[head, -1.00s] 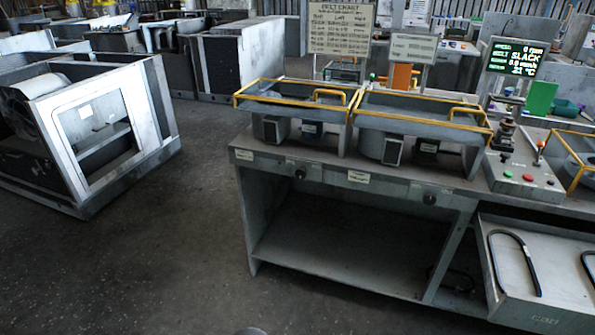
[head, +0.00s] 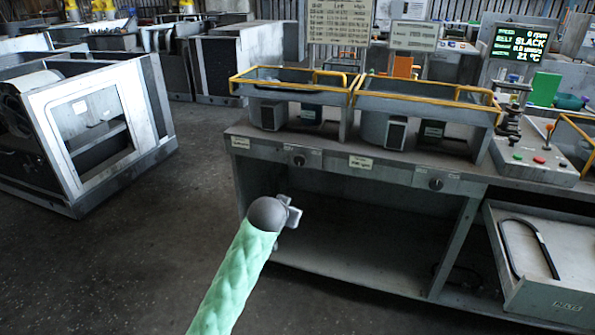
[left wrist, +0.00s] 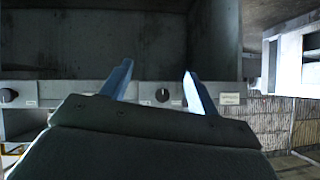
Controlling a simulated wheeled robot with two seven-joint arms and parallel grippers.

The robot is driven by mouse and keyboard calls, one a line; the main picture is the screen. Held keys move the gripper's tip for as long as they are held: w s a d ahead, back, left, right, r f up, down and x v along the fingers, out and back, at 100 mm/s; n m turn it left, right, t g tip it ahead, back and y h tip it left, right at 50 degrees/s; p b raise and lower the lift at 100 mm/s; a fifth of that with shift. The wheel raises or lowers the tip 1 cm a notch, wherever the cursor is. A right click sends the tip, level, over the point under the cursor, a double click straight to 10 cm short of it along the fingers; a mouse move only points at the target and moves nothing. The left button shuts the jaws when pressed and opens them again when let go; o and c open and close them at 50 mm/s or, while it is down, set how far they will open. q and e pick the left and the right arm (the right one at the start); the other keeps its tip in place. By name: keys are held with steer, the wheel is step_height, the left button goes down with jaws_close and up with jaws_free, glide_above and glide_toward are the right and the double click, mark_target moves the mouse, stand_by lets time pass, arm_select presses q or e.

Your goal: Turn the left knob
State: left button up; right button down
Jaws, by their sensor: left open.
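The left knob (head: 298,160) is a small dark round knob on the front rail of the grey workbench, below the left yellow-railed unit. A second, right knob (head: 435,184) sits further along the same rail. My left gripper (head: 291,214) is in front of the open shelf bay, below and apart from the left knob; its fingers are mostly hidden in the head view. The left wrist view is upside down. There the two blue-lit fingers (left wrist: 158,72) are spread and empty, with the left knob (left wrist: 162,95) between them in the picture. My right gripper is not in view.
The bench (head: 345,176) has an open bay under the rail. A control box (head: 535,155) with buttons and a lever stands on the right. An open drawer (head: 570,302) juts out at lower right. A white-framed housing (head: 97,135) stands left, with clear floor between.

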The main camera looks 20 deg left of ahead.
arm_select(q)
steer(key=w+a+n+t, duration=0.1)
steer(key=w+a+t, duration=0.15)
steer(key=w, duration=0.45)
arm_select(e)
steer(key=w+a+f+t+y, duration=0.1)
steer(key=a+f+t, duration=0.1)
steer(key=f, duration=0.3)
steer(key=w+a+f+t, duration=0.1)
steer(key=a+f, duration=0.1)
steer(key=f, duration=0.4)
arm_select(q)
steer(key=n+t+h, duration=0.1)
steer(key=n+t, duration=0.2)
steer(key=t, duration=0.2)
glide_toward(299, 161)
steer(key=shift+g, duration=0.25)
steer(key=shift+w+r, duration=0.1)
steer(key=shift+w, duration=4.05)
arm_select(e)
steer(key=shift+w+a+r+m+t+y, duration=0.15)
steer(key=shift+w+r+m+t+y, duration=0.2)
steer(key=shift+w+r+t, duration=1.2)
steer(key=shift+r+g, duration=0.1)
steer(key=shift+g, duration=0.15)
